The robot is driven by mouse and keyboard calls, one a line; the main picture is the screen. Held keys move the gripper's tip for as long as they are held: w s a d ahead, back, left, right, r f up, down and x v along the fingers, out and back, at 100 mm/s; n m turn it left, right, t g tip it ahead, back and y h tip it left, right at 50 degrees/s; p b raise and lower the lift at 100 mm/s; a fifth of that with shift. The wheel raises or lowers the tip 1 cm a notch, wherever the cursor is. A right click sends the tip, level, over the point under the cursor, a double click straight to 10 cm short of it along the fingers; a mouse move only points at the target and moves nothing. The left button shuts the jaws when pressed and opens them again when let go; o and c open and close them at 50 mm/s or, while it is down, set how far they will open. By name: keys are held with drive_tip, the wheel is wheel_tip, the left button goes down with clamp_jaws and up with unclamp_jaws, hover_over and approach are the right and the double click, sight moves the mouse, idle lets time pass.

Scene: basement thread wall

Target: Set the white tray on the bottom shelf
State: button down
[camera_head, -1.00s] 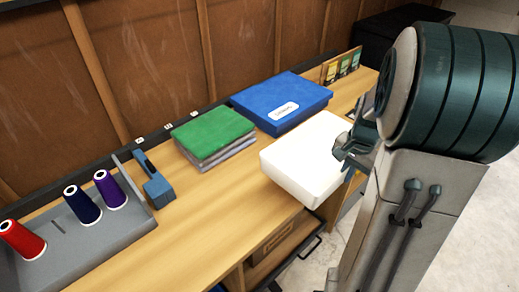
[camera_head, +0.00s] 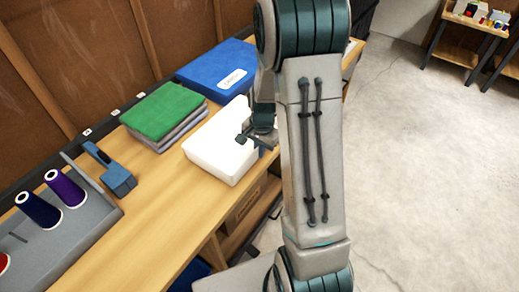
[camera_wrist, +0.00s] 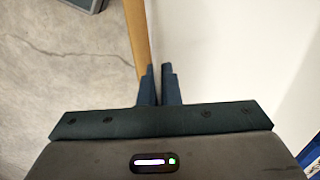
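The white tray (camera_head: 215,148) is a shallow white block-like shape at the front edge of the wooden workbench (camera_head: 150,225), partly past that edge. I cannot tell whether it rests on the bench or hangs just above it. My gripper (camera_head: 258,138) is at its right side. In the wrist view my fingers (camera_wrist: 160,88) are close together with the white tray (camera_wrist: 230,50) at them, apparently pinching its edge. Below the benchtop a lower shelf (camera_head: 236,240) shows partly, with a brown box (camera_head: 243,207) above it. My arm hides the area right of the tray.
Behind the tray are a blue box (camera_head: 210,68) and a green folded stack (camera_head: 163,110). A blue tool (camera_head: 112,172) and a grey spool holder (camera_head: 75,235) with thread stand left. A wooden shelf unit (camera_head: 460,52) is at far upper right. The concrete floor (camera_head: 420,170) is clear.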

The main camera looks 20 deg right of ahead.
drive_tip(key=shift+f, duration=0.2)
drive_tip(key=shift+f, duration=0.2)
drive_tip(key=c, duration=1.6)
unclamp_jaws()
drive_tip(key=shift+r, duration=0.1)
drive_tip(key=shift+c, duration=0.2)
drive_tip(key=shift+r, duration=0.15)
